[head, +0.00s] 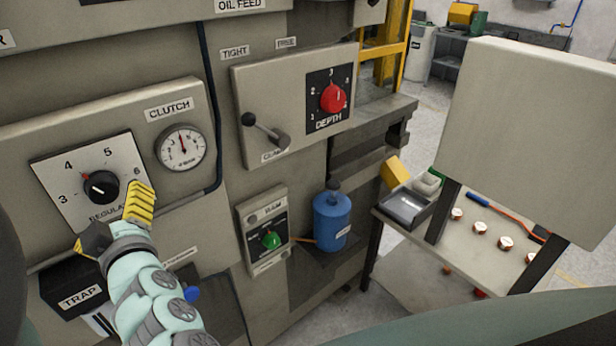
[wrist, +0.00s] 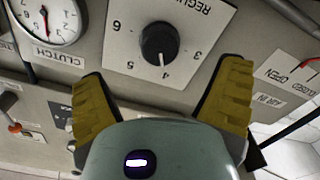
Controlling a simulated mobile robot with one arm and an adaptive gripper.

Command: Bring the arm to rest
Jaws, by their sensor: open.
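My arm (head: 155,300) is raised at the lower left of the head view, in front of the machine's clutch panel. My gripper (head: 118,215) has yellow ribbed fingers and is near the black regulator knob (head: 101,187). In the wrist view, my gripper (wrist: 162,95) has its two fingers spread wide with nothing between them. The regulator knob (wrist: 159,43) shows beyond and between the fingers, apart from them. The knob's pointer in the head view lies near the 4.
The clutch gauge (head: 182,148) is right of the knob. A clamp lever (head: 266,131), red depth knob (head: 333,97), green switch (head: 271,240) and blue canister (head: 332,219) are farther right. A black trap box (head: 78,291) is below.

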